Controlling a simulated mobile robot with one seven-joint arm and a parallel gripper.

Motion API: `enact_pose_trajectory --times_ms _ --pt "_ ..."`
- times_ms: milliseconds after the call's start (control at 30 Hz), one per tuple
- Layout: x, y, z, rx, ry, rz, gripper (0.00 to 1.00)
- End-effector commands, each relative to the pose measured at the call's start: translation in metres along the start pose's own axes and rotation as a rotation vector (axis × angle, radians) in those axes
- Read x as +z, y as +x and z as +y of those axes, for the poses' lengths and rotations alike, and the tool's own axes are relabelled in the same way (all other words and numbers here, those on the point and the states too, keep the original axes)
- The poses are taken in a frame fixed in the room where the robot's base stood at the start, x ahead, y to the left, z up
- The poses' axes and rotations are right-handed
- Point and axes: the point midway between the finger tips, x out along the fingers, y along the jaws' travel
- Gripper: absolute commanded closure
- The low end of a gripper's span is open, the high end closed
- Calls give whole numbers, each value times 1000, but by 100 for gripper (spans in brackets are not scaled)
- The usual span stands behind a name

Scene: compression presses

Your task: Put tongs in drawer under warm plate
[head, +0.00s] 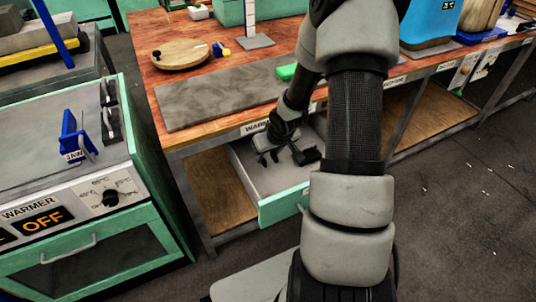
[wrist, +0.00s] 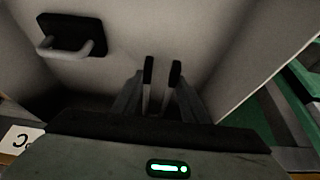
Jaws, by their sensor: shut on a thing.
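My gripper (head: 268,155) is down inside an open drawer (head: 285,203) with a pale inside and green front, under the wooden bench. In the wrist view my gripper (wrist: 162,75) is shut with a narrow gap between two dark tips. Thin grey bars between the fingers look like the tongs (wrist: 166,100), mostly hidden, and I cannot make out their full shape. A black block with a grey handle (wrist: 72,38) is in the drawer beside my gripper. A label starting "WARM" is on the bench edge above the drawer. A long grey plate (head: 215,98) lies on the bench top.
A green warmer unit (head: 95,235) reading OFF stands at the left, with a blue holder (head: 75,137) on top. A round wooden board (head: 180,55) is on the bench. The blue container (head: 430,22) stands at the right. The bench legs flank the drawer.

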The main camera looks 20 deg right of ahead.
Motion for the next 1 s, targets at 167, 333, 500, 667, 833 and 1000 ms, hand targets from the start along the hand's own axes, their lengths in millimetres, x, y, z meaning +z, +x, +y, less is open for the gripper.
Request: enact_pose_trajectory --times_ms 167,333,500,667,833,1000 --pt "-2 -1 0 0 -1 3 86" --pt "1 3 0 0 0 3 86" --pt "3 8 0 0 0 3 86" --pt "4 11 0 0 -1 4 86" --pt "4 10 0 0 -1 3 41" --pt "4 10 0 0 -1 3 41"
